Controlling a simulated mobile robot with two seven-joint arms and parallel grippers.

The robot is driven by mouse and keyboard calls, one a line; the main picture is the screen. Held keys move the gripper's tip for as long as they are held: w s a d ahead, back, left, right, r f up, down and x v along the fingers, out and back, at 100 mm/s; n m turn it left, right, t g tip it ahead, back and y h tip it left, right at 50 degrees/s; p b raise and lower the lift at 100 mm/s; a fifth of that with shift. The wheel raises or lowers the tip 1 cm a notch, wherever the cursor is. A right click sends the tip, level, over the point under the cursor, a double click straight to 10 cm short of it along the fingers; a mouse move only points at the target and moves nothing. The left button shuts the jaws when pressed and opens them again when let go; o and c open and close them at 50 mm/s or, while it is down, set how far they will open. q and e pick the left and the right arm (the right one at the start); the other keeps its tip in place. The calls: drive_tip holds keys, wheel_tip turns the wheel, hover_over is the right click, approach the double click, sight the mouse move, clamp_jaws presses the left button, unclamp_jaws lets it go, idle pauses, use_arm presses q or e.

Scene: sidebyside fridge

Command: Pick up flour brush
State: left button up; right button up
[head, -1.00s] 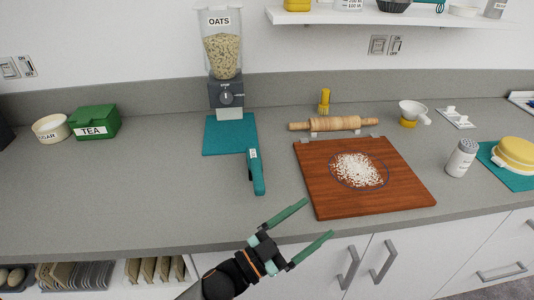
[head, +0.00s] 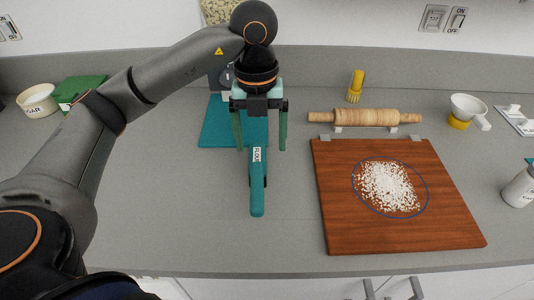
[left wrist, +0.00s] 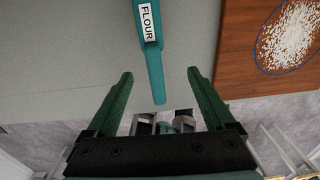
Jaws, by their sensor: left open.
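The flour brush (head: 257,185) is teal with a white FLOUR label and lies on the grey counter, left of the cutting board. It also shows in the left wrist view (left wrist: 150,45), running down toward the gap between my fingers. My left gripper (head: 260,148) is open and points down above the brush's labelled far part, with one finger on each side of it in the head view. It holds nothing. In the wrist view its fingertips (left wrist: 160,75) stand apart on either side of the brush's narrow end. My right gripper is not in view.
A wooden cutting board (head: 335,225) with white flakes lies to the right. A rolling pin (head: 355,118), a yellow brush (head: 356,86) and a funnel (head: 467,108) stand behind it. A teal mat (head: 215,125) lies behind the flour brush. The counter left of the brush is clear.

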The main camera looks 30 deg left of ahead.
sight(257, 165)
use_arm(q)
drive_tip(key=shift+w+a+y, duration=0.2)
drive_tip(key=shift+a+y, duration=0.1)
drive_tip(key=shift+a, duration=0.25)
wheel_tip(257, 165, down, 6)
drive_tip(key=shift+s+b, duration=0.1)
drive_tip(key=shift+b, duration=0.4)
drive_tip(key=shift+a+f, duration=0.1)
drive_tip(key=shift+f, duration=2.85)
drive_tip(key=shift+c, duration=0.4)
clamp_jaws()
